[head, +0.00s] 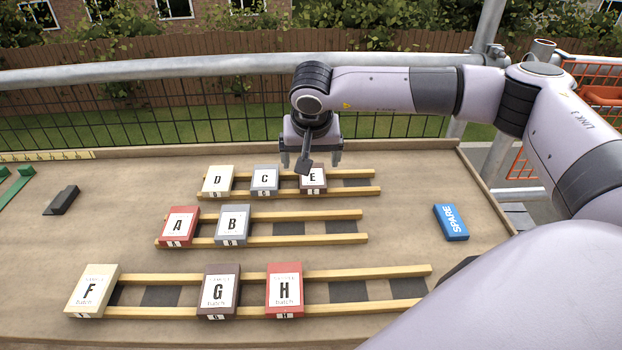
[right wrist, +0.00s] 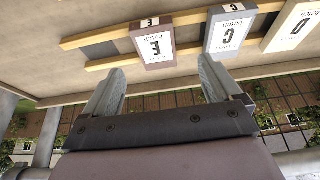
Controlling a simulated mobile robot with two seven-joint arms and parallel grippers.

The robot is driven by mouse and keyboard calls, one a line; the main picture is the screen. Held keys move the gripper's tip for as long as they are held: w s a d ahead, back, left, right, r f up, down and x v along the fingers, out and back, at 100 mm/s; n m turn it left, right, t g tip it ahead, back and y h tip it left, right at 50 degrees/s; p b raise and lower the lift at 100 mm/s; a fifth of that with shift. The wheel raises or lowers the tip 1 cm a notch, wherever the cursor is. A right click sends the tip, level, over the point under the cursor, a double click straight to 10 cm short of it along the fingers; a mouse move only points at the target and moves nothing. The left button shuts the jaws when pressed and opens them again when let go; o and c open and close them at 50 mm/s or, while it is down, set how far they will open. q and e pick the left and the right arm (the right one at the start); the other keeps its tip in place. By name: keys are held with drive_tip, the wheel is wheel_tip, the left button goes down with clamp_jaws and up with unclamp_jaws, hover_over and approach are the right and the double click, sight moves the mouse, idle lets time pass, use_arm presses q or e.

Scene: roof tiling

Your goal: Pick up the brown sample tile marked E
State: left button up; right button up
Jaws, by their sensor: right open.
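The brown tile marked E (head: 316,183) lies on the back pair of wooden battens in the head view, at the right end of a row with tiles C and D. It also shows in the right wrist view (right wrist: 153,42), upside down, with its white label facing up. My right gripper (head: 312,160) hangs behind and just above tile E in the head view, partly hiding its upper edge. In the right wrist view its two fingers (right wrist: 158,84) are spread apart with nothing between them; tile E lies beyond the fingertips. My left gripper is not in view.
Grey tile C (head: 265,180) sits close left of E, and cream tile D (head: 217,181) beyond it. Tiles A (head: 179,226), B (head: 233,224), F (head: 93,290), G (head: 219,291) and H (head: 284,289) lie on nearer battens. A blue SPARE block (head: 451,222) lies at right. A railing (head: 150,72) runs behind.

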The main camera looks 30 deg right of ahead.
sight(312, 175)
drive_tip(key=x, duration=0.6)
drive_tip(key=shift+d+f+p, duration=0.3)
drive_tip(key=shift+f, duration=0.1)
drive_tip(key=shift+w+r, duration=0.1)
drive_tip(key=c, duration=1.2)
